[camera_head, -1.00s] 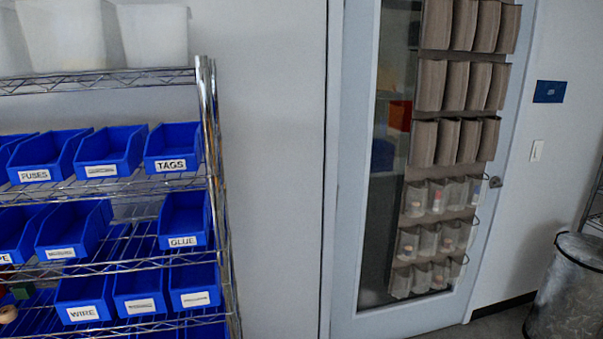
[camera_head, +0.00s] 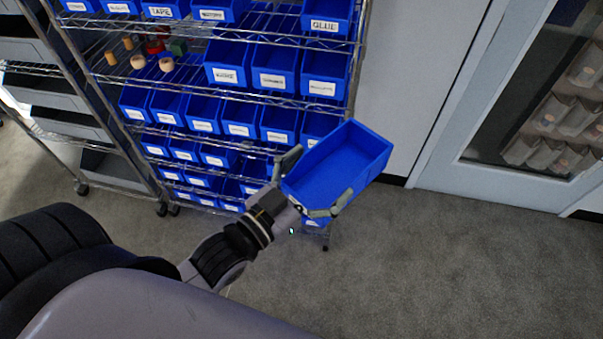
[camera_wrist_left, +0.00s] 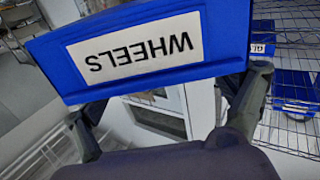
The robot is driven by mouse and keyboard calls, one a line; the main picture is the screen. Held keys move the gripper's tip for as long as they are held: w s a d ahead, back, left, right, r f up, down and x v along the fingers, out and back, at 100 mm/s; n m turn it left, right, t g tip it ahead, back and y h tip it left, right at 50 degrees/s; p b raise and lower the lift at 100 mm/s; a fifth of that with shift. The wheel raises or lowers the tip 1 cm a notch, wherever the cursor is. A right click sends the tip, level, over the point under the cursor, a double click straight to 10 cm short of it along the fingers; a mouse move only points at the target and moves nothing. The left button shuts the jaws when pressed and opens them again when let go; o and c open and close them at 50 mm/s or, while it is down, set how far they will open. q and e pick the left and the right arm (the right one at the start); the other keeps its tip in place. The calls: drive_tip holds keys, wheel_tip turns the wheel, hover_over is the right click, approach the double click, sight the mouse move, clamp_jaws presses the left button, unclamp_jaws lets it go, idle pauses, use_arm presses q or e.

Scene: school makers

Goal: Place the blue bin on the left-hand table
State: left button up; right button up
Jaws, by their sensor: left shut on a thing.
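A blue bin (camera_head: 338,165) is held up in front of a wire shelf rack in the head view. It looks empty and is tilted in the picture. My left gripper (camera_head: 312,180) is shut on its near end, with one finger on each side. In the left wrist view the bin (camera_wrist_left: 226,35) shows a white label reading WHEELS, upside down, and the fingers of my left gripper (camera_wrist_left: 172,105) reach up to its two sides. My right gripper is not in view. No table shows clearly in the head view.
The wire rack (camera_head: 262,40) holds several labelled blue bins and small wooden pieces. A grey rack with dark trays (camera_head: 50,95) stands left of it on wheels. A door (camera_head: 520,130) is at the right. The carpet floor (camera_head: 430,270) at the lower right is clear.

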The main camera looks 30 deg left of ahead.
sight(362, 175)
use_arm(q)
drive_tip(key=w+d+m+g+h, duration=0.1)
drive_tip(key=d+h, duration=0.1)
drive_tip(key=w+d+r+m+g+h, duration=0.1)
drive_tip(key=d+m+h, duration=0.1)
drive_tip(key=w+d+r+m+g+h, duration=0.1)
drive_tip(key=d+m+g+h, duration=0.1)
drive_tip(key=shift+w+d+h, duration=0.2)
drive_tip(key=shift+d+h, duration=0.2)
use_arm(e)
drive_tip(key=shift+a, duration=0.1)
use_arm(q)
drive_tip(key=d+m+g+h, duration=0.1)
drive_tip(key=w+d+r+m+g+h, duration=0.1)
drive_tip(key=d+g, duration=0.1)
drive_tip(key=w+d+m+g+h, duration=0.1)
drive_tip(key=d, duration=0.1)
drive_tip(key=shift+w+r+m+g, duration=0.1)
drive_tip(key=shift+r+m+g, duration=0.15)
drive_tip(key=shift+m+g, duration=0.15)
